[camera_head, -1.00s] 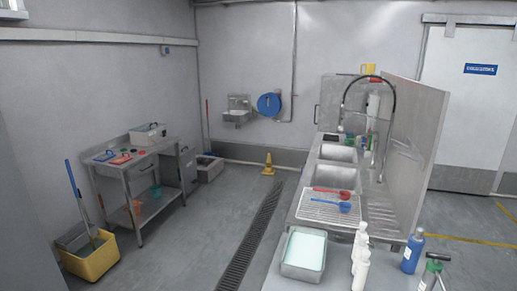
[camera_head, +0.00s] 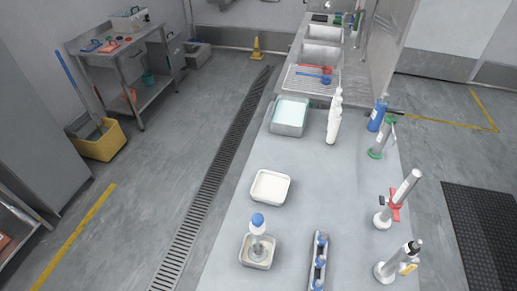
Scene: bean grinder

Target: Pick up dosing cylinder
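Several upright cylinder-like items stand along the right side of the grey table; I cannot tell for sure which one is the dosing cylinder. One is a silvery cylinder with a red part (camera_head: 403,190) on a round white base, leaning slightly. Nearer stands a pale cylinder with a black top and a yellow mark (camera_head: 397,262). Farther back is a grey cylinder with a green top and green base (camera_head: 381,140). Neither of my grippers is in view.
The table (camera_head: 225,235) also holds a white tray (camera_head: 270,186), a tray of pale green liquid (camera_head: 289,115), a blue-capped item in a small tray (camera_head: 258,222), a narrow rack (camera_head: 319,262), white bottles (camera_head: 334,118) and a blue bottle (camera_head: 377,113).

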